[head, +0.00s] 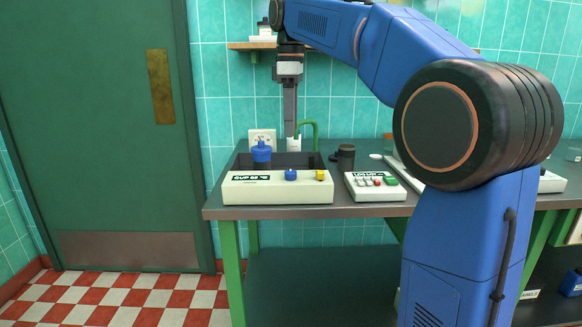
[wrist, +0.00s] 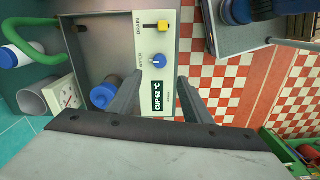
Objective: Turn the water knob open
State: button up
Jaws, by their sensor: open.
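The blue water knob (head: 291,174) is on the cream front panel (head: 250,189) of the sink unit. In the wrist view the water knob (wrist: 158,60) carries a white pointer mark and the label WATER. My gripper (head: 290,130) hangs pointing down above the sink, behind the panel in the head view. In the wrist view my gripper (wrist: 160,79) is open and empty, with its fingers apart on either side of the panel, near the water knob. I see no contact with the knob. The yellow drain knob (wrist: 159,27) is beside it.
A blue-topped cup (head: 261,151) stands in the sink at left, beside a finger in the wrist view. The green tap (wrist: 40,40) arches at the back. A small button box (head: 375,186) and dark mug (head: 346,157) stand to the right.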

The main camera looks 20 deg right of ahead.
aim_at(291, 172)
notch_tip(291, 172, down, 12)
jog(key=shift+f, duration=0.2)
jog(key=shift+c, duration=0.3)
jog(key=c, duration=1)
